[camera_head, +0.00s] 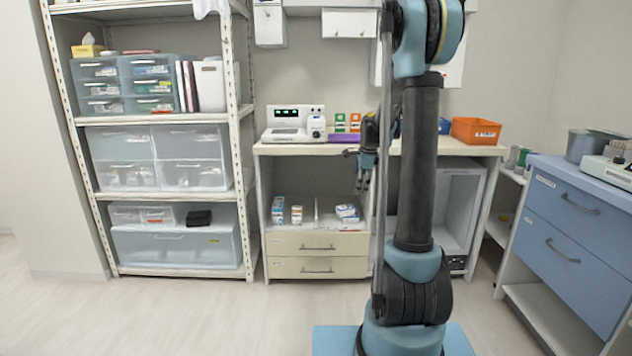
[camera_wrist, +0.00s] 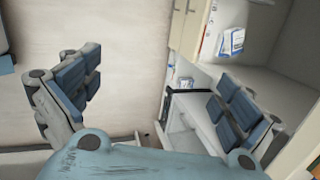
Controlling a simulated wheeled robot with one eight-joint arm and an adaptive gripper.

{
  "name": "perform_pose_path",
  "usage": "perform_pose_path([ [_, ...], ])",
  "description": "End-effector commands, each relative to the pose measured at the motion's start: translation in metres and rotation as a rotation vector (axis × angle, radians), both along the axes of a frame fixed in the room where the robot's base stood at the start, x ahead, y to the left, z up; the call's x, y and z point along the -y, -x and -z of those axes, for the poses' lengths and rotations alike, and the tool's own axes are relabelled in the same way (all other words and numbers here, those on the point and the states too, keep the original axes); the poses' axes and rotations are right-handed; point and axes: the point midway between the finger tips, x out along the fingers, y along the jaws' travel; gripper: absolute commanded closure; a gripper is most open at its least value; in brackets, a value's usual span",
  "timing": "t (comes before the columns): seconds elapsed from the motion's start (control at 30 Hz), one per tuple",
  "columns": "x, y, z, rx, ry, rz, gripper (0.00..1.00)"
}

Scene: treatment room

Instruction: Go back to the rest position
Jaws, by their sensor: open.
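My gripper (camera_head: 363,181) hangs in front of the middle counter in the head view, partly hidden behind my own arm. In the wrist view its two blue-padded fingers (camera_wrist: 150,98) stand wide apart. Nothing is between them. The gripper is apart from the counter and the shelves in the head view.
A counter (camera_head: 340,149) with a white device (camera_head: 288,128) and an orange bin (camera_head: 475,131) stands behind my arm. Small boxes (camera_head: 348,212) lie on its open shelf. A storage rack (camera_head: 160,117) stands left, a blue cabinet (camera_head: 565,240) right. The floor (camera_head: 200,320) at left is clear.

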Motion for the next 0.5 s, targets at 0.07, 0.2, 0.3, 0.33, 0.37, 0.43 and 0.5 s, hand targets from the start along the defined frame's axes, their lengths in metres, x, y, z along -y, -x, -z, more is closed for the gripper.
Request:
perform_pose_path([
  [0.07, 0.0, 0.024, -0.011, 0.002, 0.026, -0.071, 0.01],
  [0.2, 0.0, 0.064, -0.025, 0.006, 0.071, -0.199, 0.01],
  [0.3, 0.0, 0.092, -0.033, 0.008, 0.102, -0.291, 0.01],
  [0.33, 0.0, 0.101, -0.035, 0.009, 0.111, -0.319, 0.01],
  [0.37, 0.0, 0.109, -0.037, 0.009, 0.121, -0.348, 0.01],
  [0.43, 0.0, 0.13, -0.041, 0.009, 0.143, -0.412, 0.01],
  [0.5, 0.001, 0.15, -0.043, 0.009, 0.164, -0.477, 0.01],
])
